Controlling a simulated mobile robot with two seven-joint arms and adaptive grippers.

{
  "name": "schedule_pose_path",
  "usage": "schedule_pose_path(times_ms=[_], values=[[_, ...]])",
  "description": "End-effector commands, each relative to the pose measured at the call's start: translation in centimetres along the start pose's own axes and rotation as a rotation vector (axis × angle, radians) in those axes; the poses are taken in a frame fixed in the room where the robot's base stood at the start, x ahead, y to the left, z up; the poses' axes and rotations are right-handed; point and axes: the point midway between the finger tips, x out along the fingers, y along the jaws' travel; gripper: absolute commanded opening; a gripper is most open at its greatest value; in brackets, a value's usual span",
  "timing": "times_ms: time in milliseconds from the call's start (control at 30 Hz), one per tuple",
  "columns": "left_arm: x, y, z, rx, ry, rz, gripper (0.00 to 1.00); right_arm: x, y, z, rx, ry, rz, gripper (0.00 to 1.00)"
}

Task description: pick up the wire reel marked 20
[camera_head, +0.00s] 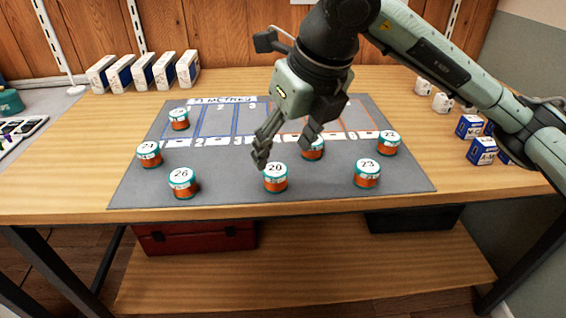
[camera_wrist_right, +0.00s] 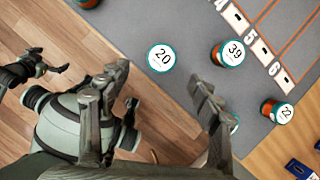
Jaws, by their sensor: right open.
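The wire reel marked 20 (camera_head: 275,178), orange with a teal rim and white top, stands upright near the front edge of the grey mat (camera_head: 225,190). My right gripper (camera_head: 286,147) is open and empty, above and a little behind it in the head view. In the right wrist view the reel marked 20 (camera_wrist_right: 162,58) shows just beyond and between the open fingertips (camera_wrist_right: 161,78), apart from them. The reel marked 39 (camera_wrist_right: 231,54) stands beside it; in the head view it is partly hidden behind my right gripper.
Similar reels stand around: one marked 26 (camera_head: 183,182), one at front right (camera_head: 367,174), one marked 22 (camera_wrist_right: 283,112) at right and two at left. White boxes (camera_head: 145,71) line the back left; blue-white boxes (camera_head: 481,151) sit at right. Bare mat lies left of reel 20.

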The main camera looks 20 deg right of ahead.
Motion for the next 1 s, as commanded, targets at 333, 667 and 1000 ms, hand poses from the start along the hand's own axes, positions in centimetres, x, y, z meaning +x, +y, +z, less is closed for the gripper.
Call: schedule_pose_path(times_ms=[333, 667, 1000], values=[[0.1, 0.0, 0.3, -0.001, -0.006, 0.001, 1.00, 2.6, 0.0, -0.2, -0.002, 0.003, -0.003, 0.64], [1.4, 0.3, 0.8, -0.003, -0.011, 0.010, 1.00, 7.0, 0.2, 0.3, -0.001, 0.003, -0.002, 0.64], [1.6, 0.4, 0.9, -0.003, -0.012, 0.011, 1.00, 7.8, 0.2, 0.3, -0.003, 0.000, -0.002, 0.63]])
